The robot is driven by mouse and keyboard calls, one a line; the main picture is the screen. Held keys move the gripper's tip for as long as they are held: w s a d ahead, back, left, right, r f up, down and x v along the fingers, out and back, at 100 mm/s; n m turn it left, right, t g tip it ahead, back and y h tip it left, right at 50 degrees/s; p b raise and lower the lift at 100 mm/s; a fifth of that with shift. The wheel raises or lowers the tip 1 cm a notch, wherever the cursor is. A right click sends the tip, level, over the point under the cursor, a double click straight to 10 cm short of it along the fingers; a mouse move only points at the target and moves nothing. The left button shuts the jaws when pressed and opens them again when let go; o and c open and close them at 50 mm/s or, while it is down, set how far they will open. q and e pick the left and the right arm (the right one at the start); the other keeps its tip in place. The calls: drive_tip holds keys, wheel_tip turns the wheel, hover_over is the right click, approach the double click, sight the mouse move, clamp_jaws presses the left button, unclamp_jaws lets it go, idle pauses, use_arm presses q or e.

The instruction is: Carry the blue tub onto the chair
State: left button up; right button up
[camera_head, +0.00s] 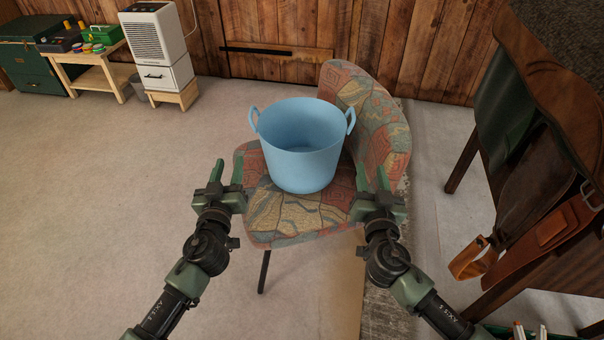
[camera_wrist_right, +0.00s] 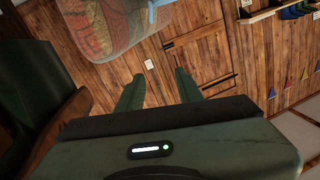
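The blue tub (camera_head: 301,150) stands upright on the seat of the patterned chair (camera_head: 290,214), in front of its backrest. Its two handles stick out left and right at the rim. My left gripper (camera_head: 229,173) is open and empty, to the left of and nearer than the tub. My right gripper (camera_head: 372,178) is open and empty, to the right of and nearer than the tub. Both are apart from the tub. In the right wrist view, the right gripper's fingers (camera_wrist_right: 158,92) are spread with nothing between them, and the patterned chair (camera_wrist_right: 110,25) shows at the top.
A saddle rack with leather straps (camera_head: 555,230) stands close on the right. A white appliance (camera_head: 156,45) on a small wooden stand and a low wooden table (camera_head: 90,75) are at the back left. The wooden wall is behind the chair. The floor at left is clear.

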drive_tip(key=s, duration=0.8)
drive_tip(key=shift+s+a, duration=0.15)
drive_tip(key=shift+a, duration=0.05)
